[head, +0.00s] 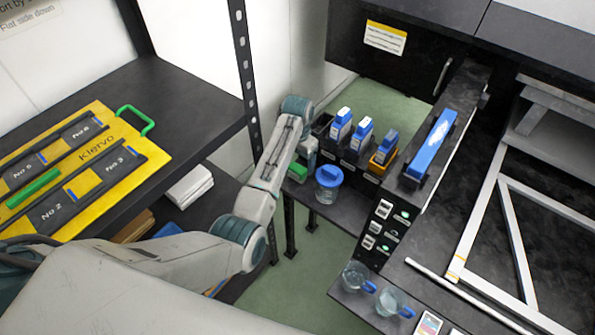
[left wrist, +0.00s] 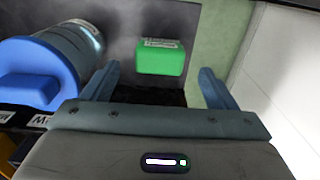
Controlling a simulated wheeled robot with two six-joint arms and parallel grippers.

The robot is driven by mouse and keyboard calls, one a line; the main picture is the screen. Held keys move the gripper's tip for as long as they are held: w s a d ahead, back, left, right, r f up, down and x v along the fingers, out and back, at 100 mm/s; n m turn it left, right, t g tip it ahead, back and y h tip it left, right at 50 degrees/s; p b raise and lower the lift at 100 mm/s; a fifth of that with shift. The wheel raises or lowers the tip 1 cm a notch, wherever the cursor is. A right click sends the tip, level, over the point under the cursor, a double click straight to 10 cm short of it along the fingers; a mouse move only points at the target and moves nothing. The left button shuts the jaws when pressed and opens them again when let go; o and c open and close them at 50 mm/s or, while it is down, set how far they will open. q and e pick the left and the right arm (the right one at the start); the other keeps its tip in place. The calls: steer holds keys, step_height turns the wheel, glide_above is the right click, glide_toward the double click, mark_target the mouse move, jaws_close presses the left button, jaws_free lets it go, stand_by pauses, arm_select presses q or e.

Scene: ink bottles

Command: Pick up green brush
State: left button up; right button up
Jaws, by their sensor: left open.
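A green block-shaped thing, likely the green brush, (left wrist: 161,57) lies ahead of my left gripper (left wrist: 157,84) in the left wrist view, with a pale label on its upper edge. It sits between the lines of the two blue-grey fingers, just beyond their tips, and the gap between them looks empty. In the head view a bit of green (head: 298,171) shows below my left gripper (head: 304,153), on the dark shelf; the fingers there are mostly hidden. My right gripper is not in view.
A blue-lidded jar (head: 328,184) stands close beside the green thing; it also shows in the left wrist view (left wrist: 45,75). Several blue-and-white bottles (head: 362,133) stand in holders behind. A pale wall (left wrist: 285,80) is at right in the wrist view.

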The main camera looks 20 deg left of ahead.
mark_target(297, 168)
arm_select(q)
steer(key=shift+f, duration=0.45)
step_height(297, 168, down, 4)
steer(key=shift+s+r+p, duration=0.1)
steer(key=shift+r+p, duration=0.1)
steer(key=shift+p, duration=0.1)
steer(key=shift+f, duration=0.5)
steer(key=c, duration=1)
steer(key=shift+c, duration=0.3)
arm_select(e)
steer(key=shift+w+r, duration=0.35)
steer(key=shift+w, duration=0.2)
